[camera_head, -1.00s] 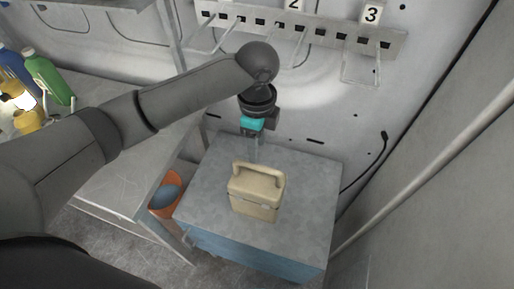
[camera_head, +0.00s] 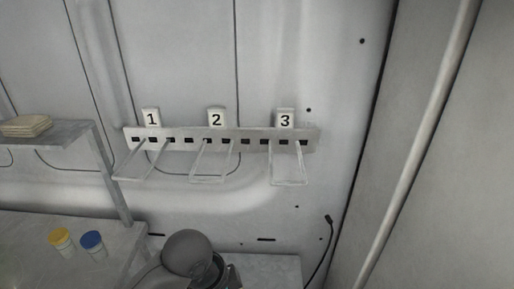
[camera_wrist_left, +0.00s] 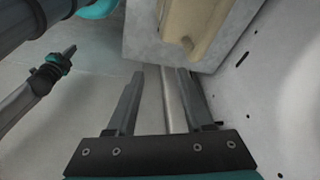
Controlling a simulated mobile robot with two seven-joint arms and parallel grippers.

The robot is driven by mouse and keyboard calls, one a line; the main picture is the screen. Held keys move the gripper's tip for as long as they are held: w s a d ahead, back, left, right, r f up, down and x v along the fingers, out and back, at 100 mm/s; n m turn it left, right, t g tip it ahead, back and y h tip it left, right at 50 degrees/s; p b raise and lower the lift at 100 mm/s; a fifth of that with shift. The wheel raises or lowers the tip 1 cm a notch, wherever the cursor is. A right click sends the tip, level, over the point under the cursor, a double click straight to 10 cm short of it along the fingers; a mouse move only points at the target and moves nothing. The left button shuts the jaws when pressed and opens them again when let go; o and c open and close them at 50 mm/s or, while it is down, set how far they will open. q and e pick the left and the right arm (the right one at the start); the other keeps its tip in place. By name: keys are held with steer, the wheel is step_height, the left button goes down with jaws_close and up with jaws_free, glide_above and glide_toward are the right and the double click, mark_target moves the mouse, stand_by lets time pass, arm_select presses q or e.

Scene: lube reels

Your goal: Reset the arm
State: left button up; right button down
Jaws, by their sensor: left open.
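My left gripper (camera_wrist_left: 162,75) is open in the left wrist view, with its two fingers apart and nothing between them. In the head view only part of my left arm shows at the bottom; its gripper is below the frame edge. A tan case (camera_wrist_left: 190,22) is at the top of the left wrist view on a grey cabinet top (camera_wrist_left: 140,38), beyond the fingertips and apart from them.
A wall rack (camera_head: 255,133) has hooks under labels 1, 2 and 3, all empty. A yellow-capped container (camera_head: 60,238) and a blue-capped one (camera_head: 92,241) stand on the bench (camera_head: 30,225) at left. A stack of tan pads (camera_head: 26,126) lies on a shelf. A pipe (camera_head: 420,140) runs at right.

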arm_select(q)
steer(key=s+a+f+n+t+y, duration=0.2)
steer(key=s+a+f+n+y, duration=0.1)
steer(key=s+a+n, duration=0.85)
step_height(320, 180, down, 28)
steer(key=s+g+b, duration=0.1)
steer(key=s+b, duration=0.1)
steer(key=b, duration=0.6)
steer(key=s+a+f+b, duration=0.1)
steer(key=s+f+b, duration=0.3)
steer(key=s+f, duration=0.3)
steer(key=s+a+f+g+b, duration=0.1)
steer(key=s+f+b, duration=0.2)
steer(key=s+f, duration=0.5)
step_height(320, 180, down, 8)
steer(key=shift+a+f+g+b, duration=0.1)
steer(key=shift+a+g+b, duration=0.2)
steer(key=shift+b, duration=0.1)
steer(key=shift+s+n, duration=0.1)
steer(key=shift+n, duration=0.15)
